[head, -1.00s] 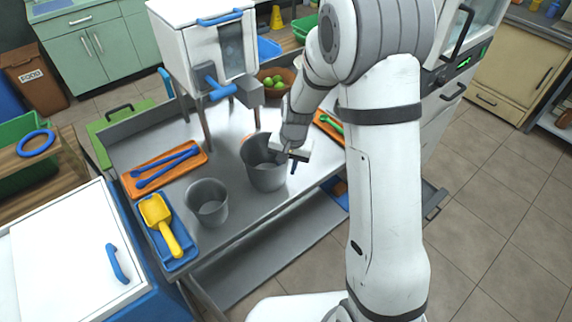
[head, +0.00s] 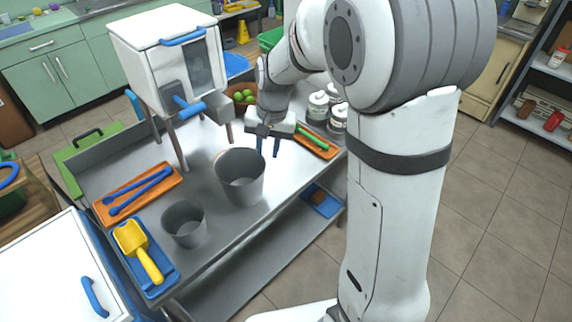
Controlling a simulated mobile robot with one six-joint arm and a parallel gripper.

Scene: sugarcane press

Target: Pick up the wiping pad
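My gripper (head: 269,149) is above the steel table, right of and behind the larger grey bucket (head: 240,182). Its two blue fingers point down and stand apart, with nothing visible between them. A small brown-orange item, perhaps the wiping pad (head: 319,198), lies in a blue tray (head: 327,210) on the shelf under the table, at its right end. It is too small to identify surely. My gripper is well above it, and the tabletop lies between them in height.
The steel table (head: 215,225) also holds a smaller grey bucket (head: 185,228), a yellow scoop (head: 135,245), blue tongs (head: 140,190) and a white press (head: 170,75). An orange tray with a green-handled tool (head: 315,138) and white jars (head: 319,107) stand close right of my gripper.

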